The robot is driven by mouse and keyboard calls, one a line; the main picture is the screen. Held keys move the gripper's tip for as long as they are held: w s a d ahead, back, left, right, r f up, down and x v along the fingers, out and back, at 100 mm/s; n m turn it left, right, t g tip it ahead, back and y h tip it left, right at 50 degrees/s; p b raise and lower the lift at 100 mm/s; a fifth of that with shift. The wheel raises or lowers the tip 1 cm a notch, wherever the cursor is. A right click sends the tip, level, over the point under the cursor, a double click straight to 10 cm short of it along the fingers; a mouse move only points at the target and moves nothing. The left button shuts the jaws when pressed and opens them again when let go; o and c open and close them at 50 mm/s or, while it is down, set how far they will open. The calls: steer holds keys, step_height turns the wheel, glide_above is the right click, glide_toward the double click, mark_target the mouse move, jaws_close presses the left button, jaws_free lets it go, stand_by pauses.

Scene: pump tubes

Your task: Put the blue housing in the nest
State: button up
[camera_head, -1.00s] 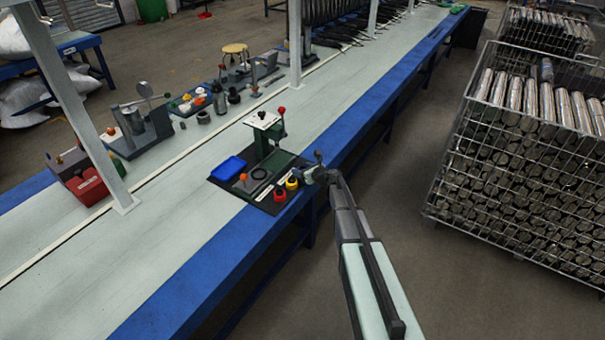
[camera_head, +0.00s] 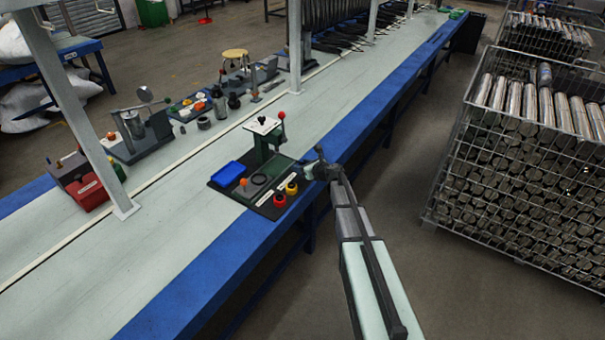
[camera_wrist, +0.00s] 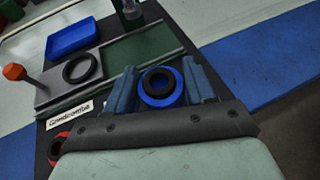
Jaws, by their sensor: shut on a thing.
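The blue housing (camera_wrist: 177,96), a blue ring with a dark round opening, sits between the two fingers of my gripper (camera_wrist: 167,88) in the wrist view. The fingers are shut on its sides. In the head view my gripper (camera_head: 316,172) is at the front right edge of the black fixture board, and the housing cannot be made out there. A dark ring (camera_wrist: 81,69), which looks like the nest, lies on a grey plate ahead and left of the gripper in the wrist view; it also shows in the head view (camera_head: 260,179). The housing is apart from it.
A blue tray (camera_head: 228,173) and an orange-knobbed lever (camera_head: 243,183) stand left of the ring. A press (camera_head: 267,135) with a red-knobbed handle rises behind. A tube cage (camera_head: 520,150) is at right.

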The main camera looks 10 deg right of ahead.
mark_target(259, 180)
step_height(259, 180, up, 4)
steer(key=shift+f, duration=0.1)
steer(key=shift+w+a+r+y, duration=0.2)
steer(key=shift+a+r+y, duration=0.1)
steer(key=shift+a+r, duration=0.45)
steer(key=a+r+n+g+y, duration=0.3)
steer(key=a+n+y, duration=0.1)
steer(key=a, duration=1.2)
steer(key=shift+w+a+f, duration=0.15)
steer(key=shift+w+f, duration=0.05)
steer(key=shift+f, duration=2.4)
steer(key=shift+w+a+f, duration=0.1)
steer(key=shift+w+f, duration=0.05)
steer(key=shift+f, duration=2.4)
steer(key=shift+f, duration=0.5)
